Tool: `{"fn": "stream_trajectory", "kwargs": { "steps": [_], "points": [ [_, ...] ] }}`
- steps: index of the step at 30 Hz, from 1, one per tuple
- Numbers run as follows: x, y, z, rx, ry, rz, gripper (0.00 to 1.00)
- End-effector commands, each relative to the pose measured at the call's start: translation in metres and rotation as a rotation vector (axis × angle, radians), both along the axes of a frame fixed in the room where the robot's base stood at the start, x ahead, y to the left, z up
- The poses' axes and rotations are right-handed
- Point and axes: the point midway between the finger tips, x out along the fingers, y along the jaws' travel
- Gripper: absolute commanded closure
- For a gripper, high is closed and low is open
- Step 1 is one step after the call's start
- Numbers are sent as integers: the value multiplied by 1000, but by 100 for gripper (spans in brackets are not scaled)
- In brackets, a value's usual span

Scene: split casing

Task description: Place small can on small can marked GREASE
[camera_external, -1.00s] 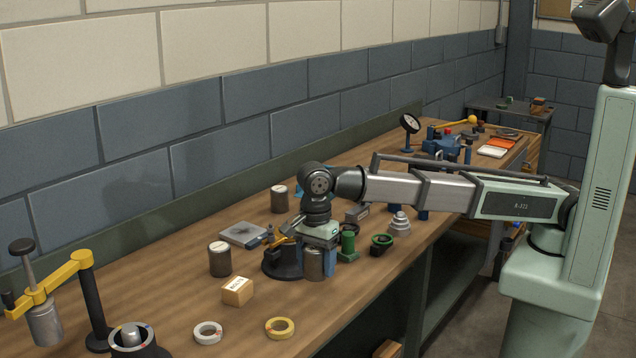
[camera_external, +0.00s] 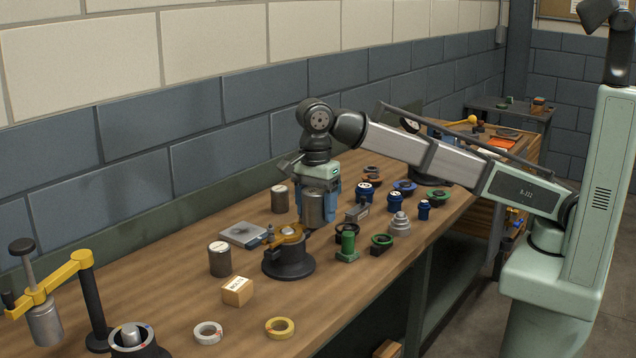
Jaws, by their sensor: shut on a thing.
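My gripper (camera_external: 316,213) is shut on a small silver-grey can (camera_external: 318,205), with its blue fingers on either side of it. The held can is upright and appears to be off the bench. One dark small can with a pale top (camera_external: 279,200) stands just left of and behind my gripper. A second dark small can (camera_external: 220,261) stands further left and nearer the front. Both have small marks on top that are too small to read, so I cannot tell which says GREASE.
A black round fixture with a yellow clamp (camera_external: 289,258) stands below my gripper in the picture. A grey plate (camera_external: 243,235) lies to its left. Green parts (camera_external: 347,243) and a stepped grey cone (camera_external: 400,225) stand to the right. The bench's left middle is fairly clear.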

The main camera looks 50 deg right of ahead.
Motion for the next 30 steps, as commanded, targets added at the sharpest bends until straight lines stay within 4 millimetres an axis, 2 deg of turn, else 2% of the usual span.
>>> {"fn": "stream_trajectory", "kwargs": {
  "steps": [1,5,11,14,20,30],
  "points": [
    [1,2,12,2,-1,0,74],
    [1,1,35,1,-1,0,74],
    [41,-16,34,0,0,3,74],
    [64,-27,34,0,0,8,74],
    [125,-60,35,-1,-1,21,74],
    [231,-140,34,0,-2,48,74]
  ]
}}
